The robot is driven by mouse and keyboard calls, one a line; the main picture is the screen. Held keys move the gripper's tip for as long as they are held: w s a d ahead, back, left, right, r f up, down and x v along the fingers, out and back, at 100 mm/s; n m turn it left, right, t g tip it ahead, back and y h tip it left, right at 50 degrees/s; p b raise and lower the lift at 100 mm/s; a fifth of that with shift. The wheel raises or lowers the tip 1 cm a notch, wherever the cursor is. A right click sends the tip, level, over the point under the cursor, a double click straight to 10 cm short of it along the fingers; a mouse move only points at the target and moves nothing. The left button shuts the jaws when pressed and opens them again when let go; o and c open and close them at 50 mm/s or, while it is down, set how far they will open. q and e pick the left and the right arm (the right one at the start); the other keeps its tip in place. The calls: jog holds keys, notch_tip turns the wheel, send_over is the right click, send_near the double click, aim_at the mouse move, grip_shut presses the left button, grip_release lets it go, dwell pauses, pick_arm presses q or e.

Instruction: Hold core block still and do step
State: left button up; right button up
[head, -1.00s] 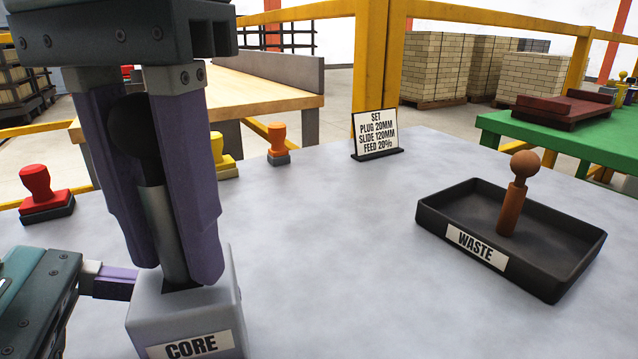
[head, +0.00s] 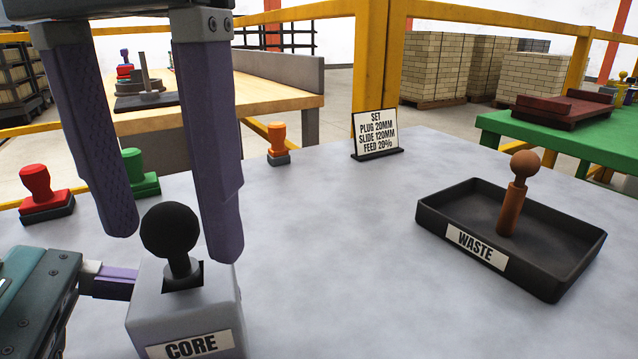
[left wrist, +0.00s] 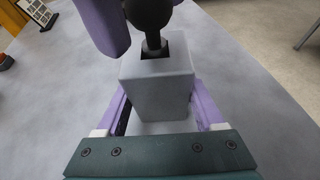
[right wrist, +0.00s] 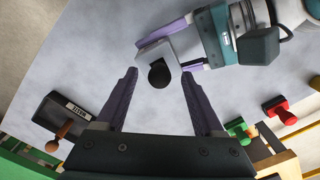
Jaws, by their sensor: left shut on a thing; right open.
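The grey core block (head: 185,310) stands on the table at the lower left, its CORE label facing front. A plug with a black ball knob (head: 170,230) stands upright in the square hole on its top; only knob and dark neck show. My left gripper (left wrist: 160,112) is shut on the block, one finger on each side; the block also shows in the right wrist view (right wrist: 165,48). My right gripper (head: 172,243) is open, pointing down, its fingers apart on either side of the knob and clear of it. The knob also shows between them in the right wrist view (right wrist: 159,73).
A black WASTE tray (head: 437,234) with a brown knobbed peg (head: 513,195) stands at right. A sign (head: 376,134) reads plug 20mm, slide 120mm, feed 20%. Red (head: 40,190), green (head: 138,172) and orange (head: 278,143) stamp-like pieces stand behind. The table's middle is clear.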

notch_tip(320, 180, up, 6)
jog(key=shift+f, duration=0.1)
dwell(1.0)
pick_arm(q)
jog(key=o, duration=1.3)
jog(key=shift+c, duration=0.2)
jog(key=v, duration=1.2)
